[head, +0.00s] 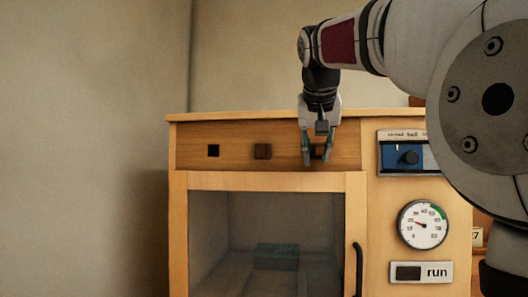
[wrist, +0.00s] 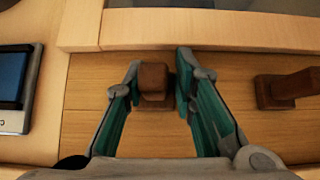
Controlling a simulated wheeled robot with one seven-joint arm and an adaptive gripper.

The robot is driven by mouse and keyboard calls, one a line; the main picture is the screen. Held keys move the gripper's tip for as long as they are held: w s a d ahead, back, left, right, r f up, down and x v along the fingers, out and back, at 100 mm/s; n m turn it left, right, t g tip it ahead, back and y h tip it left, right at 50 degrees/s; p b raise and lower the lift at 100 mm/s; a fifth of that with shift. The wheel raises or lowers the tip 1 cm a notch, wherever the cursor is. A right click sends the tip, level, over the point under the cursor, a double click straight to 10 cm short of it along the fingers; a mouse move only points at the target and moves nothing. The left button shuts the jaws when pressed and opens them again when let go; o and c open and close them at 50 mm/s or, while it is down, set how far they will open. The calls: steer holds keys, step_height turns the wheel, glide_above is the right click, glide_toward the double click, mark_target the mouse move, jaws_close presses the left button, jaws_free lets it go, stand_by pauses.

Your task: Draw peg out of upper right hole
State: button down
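A brown wooden peg (wrist: 153,82) sticks out of the wooden strip at the top of the cabinet, at the right of the row in the head view. My gripper (head: 317,158) is in front of it and partly hides it there. In the wrist view the two green-padded fingers of my gripper (wrist: 158,68) stand on either side of this peg. The fingers look apart, with a narrow gap beside the peg; firm contact does not show. A second brown peg (head: 262,151) sits in the middle of the strip, and it shows at the right in the wrist view (wrist: 278,90).
Below is a glass door (head: 220,240) with a black handle (head: 357,268).

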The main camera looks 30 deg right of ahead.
steer(key=shift+s, duration=0.15)
steer(key=shift+s+a+b, duration=0.1)
steer(key=shift+s+a, duration=0.55)
steer(key=shift+s, duration=0.4)
steer(key=shift+s+a+b, duration=0.15)
steer(key=shift+s+a, duration=0.45)
steer(key=shift+s, duration=0.4)
steer(key=shift+s+a+b, duration=0.1)
steer(key=shift+s+a, duration=0.55)
steer(key=shift+s, duration=0.4)
steer(key=shift+s+a, duration=0.9)
steer(key=shift+s, duration=0.2)
